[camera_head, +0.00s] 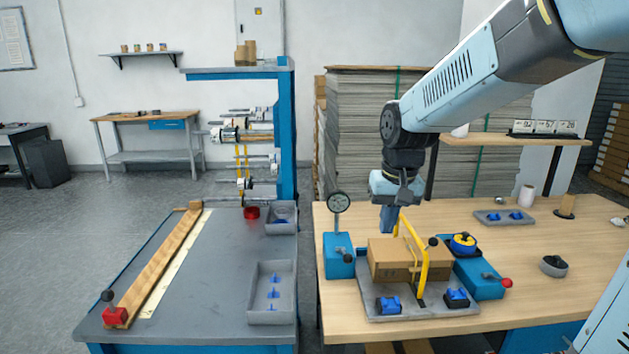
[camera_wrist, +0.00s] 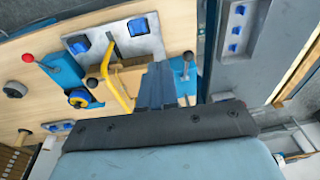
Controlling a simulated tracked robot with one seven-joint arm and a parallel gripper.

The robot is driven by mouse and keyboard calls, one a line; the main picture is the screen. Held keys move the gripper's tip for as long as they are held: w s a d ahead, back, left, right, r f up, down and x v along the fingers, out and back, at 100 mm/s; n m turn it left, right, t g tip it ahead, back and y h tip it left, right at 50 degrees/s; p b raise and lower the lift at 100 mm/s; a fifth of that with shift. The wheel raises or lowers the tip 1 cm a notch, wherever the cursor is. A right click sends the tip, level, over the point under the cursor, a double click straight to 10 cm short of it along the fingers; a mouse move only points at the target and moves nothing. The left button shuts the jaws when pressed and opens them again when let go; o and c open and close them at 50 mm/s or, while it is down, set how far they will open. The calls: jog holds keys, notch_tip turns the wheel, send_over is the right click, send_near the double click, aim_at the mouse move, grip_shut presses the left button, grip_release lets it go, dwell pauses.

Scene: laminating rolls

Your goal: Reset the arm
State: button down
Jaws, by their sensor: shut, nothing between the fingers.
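My gripper (camera_head: 387,218) is shut and empty in the head view. It points down above the back of the wooden workbench (camera_head: 560,225), behind a cardboard box (camera_head: 392,262) held in a grey fixture plate (camera_head: 425,307). A yellow bar (camera_head: 424,272) arches over the box. In the wrist view my gripper (camera_wrist: 157,85) shows as dark blue shut fingers next to the yellow bar (camera_wrist: 119,92). The fingers hide part of the box there. I cannot tell how high the fingertips are above the bench.
Blue blocks with levers flank the fixture: one on the left (camera_head: 338,256) with a round dial above, one on the right (camera_head: 478,279). A grey machine table (camera_head: 225,260) with trays stands to the left. Stacked sheets (camera_head: 360,130) stand behind.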

jog(key=s+d+r+t, duration=0.2)
jog(key=s+d, duration=0.1)
jog(key=s, duration=0.5)
jog(key=s+d+r+t, duration=0.2)
jog(key=s+d+r, duration=0.1)
jog(key=s, duration=0.4)
jog(key=shift+s+d+r+h, duration=0.3)
jog(key=shift+s+d+r, duration=0.05)
jog(key=shift+d, duration=0.45)
dwell(1.0)
